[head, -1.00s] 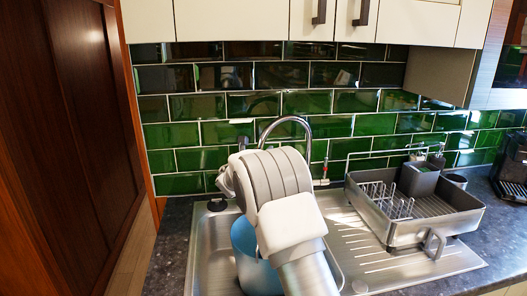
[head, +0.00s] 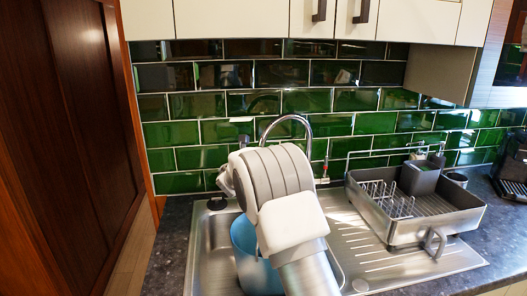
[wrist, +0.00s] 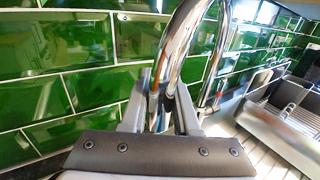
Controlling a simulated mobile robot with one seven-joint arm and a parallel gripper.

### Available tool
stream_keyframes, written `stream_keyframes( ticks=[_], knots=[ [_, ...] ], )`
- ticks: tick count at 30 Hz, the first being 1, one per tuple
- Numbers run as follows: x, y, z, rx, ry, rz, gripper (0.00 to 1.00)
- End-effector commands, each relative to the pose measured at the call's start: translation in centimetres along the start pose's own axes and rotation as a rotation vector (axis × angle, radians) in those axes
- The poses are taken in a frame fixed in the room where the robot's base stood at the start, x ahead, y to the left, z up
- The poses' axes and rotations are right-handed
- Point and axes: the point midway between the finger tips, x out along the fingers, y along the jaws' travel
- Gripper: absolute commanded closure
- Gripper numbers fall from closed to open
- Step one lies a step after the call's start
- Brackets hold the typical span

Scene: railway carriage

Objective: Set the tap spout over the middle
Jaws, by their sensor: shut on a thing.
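The chrome tap spout (head: 290,117) arches up behind my arm in the head view. In the wrist view the spout (wrist: 184,40) runs down between the two fingers of my gripper (wrist: 161,100), which is shut on it. My own arm hides the gripper and the spout's lower end in the head view. The steel sink (head: 203,243) lies below, with a blue bowl (head: 242,250) in it, partly hidden by my arm. I cannot tell exactly where the spout's outlet points.
A dish rack (head: 405,225) stands on the drainer (head: 372,258) to the right. A black appliance (head: 511,165) is at the far right. The green tiled wall (head: 215,132) is close behind the tap. Cabinets (head: 235,18) hang above.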

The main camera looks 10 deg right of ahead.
Motion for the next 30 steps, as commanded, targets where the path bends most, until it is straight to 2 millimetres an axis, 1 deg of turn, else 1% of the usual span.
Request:
stream_keyframes(
  ticks=[2, 9, 15, 19, 27, 28, 30],
  knots=[
    [-0.7, -0.7, -0.4, -0.002, -0.003, 0.001, 1.00],
    [-2.6, -3.6, -0.6, 0.001, -0.002, 0.000, 1.00],
    [-3.4, -5.4, -0.3, 0.001, -0.002, 0.002, 1.00],
    [-3.6, -5.8, -0.1, 0.001, 0.000, 0.003, 1.00],
    [-3.6, -5.7, -0.1, 0.000, 0.002, 0.005, 1.00],
    [-3.6, -5.7, -0.1, 0.000, 0.002, 0.005, 0.68],
    [-3.6, -5.7, -0.1, 0.000, 0.002, 0.005, 0.55]
  ],
)
